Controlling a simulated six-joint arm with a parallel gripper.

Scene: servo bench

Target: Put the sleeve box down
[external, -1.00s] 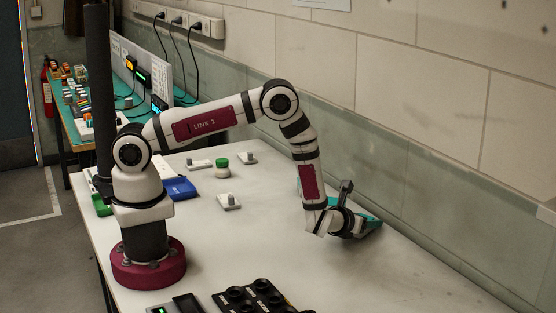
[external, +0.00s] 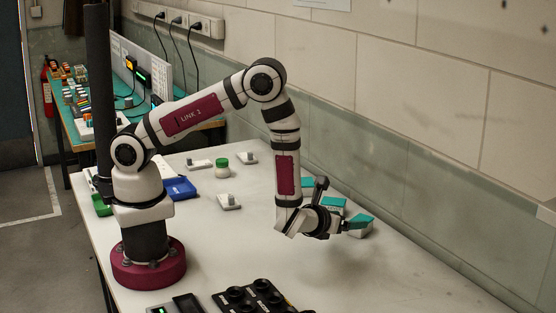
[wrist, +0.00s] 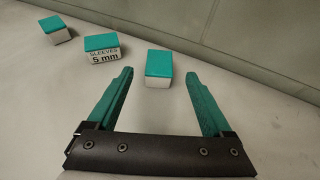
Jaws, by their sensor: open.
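Three white boxes with teal tops stand on the table in the wrist view. The middle box (wrist: 102,48) reads "SLEEVES 5 mm". A nearer box (wrist: 158,68) on the right shows no readable label and appears between my fingertips, with a gap on each side. A smaller-looking box (wrist: 56,30) is at the far left. My gripper (wrist: 160,74) is open, with teal fingers and nothing between them touching. In the external view, my gripper (external: 362,222) is low near the wall; a teal-topped box (external: 333,203) shows behind it, and the fingers overlap another box.
The wall (external: 440,190) runs close behind the boxes. A green-lidded jar (external: 222,168), several small white fixtures (external: 229,202) and a blue tray (external: 181,188) stand farther back. A black holder with round sockets (external: 255,298) is at the front. The table centre is clear.

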